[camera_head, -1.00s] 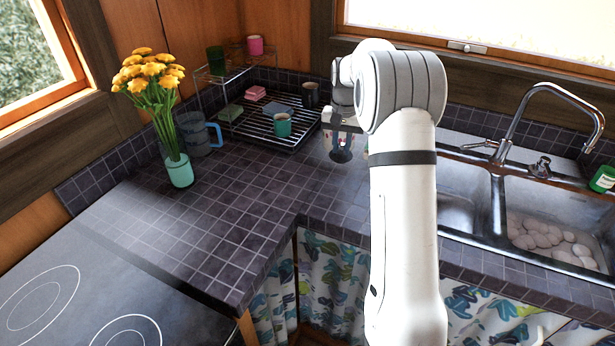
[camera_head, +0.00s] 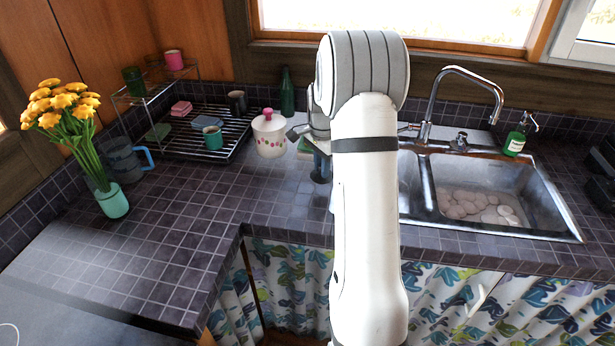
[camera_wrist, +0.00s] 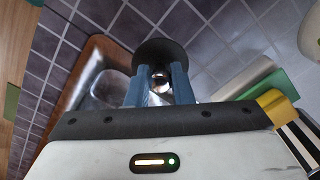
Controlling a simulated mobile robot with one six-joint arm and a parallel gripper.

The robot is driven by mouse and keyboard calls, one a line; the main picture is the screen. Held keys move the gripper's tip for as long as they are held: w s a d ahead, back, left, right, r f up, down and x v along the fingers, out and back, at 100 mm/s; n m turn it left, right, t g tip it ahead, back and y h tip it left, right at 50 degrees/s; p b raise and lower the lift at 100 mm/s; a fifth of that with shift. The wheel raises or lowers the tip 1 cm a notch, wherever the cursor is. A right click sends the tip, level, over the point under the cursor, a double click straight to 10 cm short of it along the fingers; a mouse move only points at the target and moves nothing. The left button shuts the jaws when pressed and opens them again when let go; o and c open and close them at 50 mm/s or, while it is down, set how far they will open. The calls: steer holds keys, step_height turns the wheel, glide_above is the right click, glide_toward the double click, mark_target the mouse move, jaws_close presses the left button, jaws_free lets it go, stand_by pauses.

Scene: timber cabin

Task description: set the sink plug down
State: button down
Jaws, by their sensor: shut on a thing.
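The sink plug (camera_wrist: 160,50) is a dark round disc with a shiny metal middle, seen in the wrist view. My gripper (camera_wrist: 161,76) has its two blue fingers closed on it. In the head view the gripper (camera_head: 320,160) is partly hidden behind my arm, and the dark plug (camera_head: 320,176) shows at its lower end, over the tiled counter. I cannot tell whether the plug touches the tiles. The steel sink (camera_head: 428,205) lies to the right of my arm; its edge also shows left of the plug in the wrist view (camera_wrist: 88,85).
A white dotted pot (camera_head: 269,138) and a green bottle (camera_head: 287,92) stand behind and left of the gripper. A wire rack (camera_head: 180,145) with cups, a blue jug (camera_head: 124,160) and a flower vase (camera_head: 112,202) are farther left. The counter (camera_head: 190,215) in front is clear.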

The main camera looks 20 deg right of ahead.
mark_target(316, 177)
step_height(316, 177, down, 3)
steer(key=shift+f, duration=0.15)
steer(key=shift+w+f, duration=0.1)
steer(key=shift+f, duration=0.1)
steer(key=shift+f, duration=0.1)
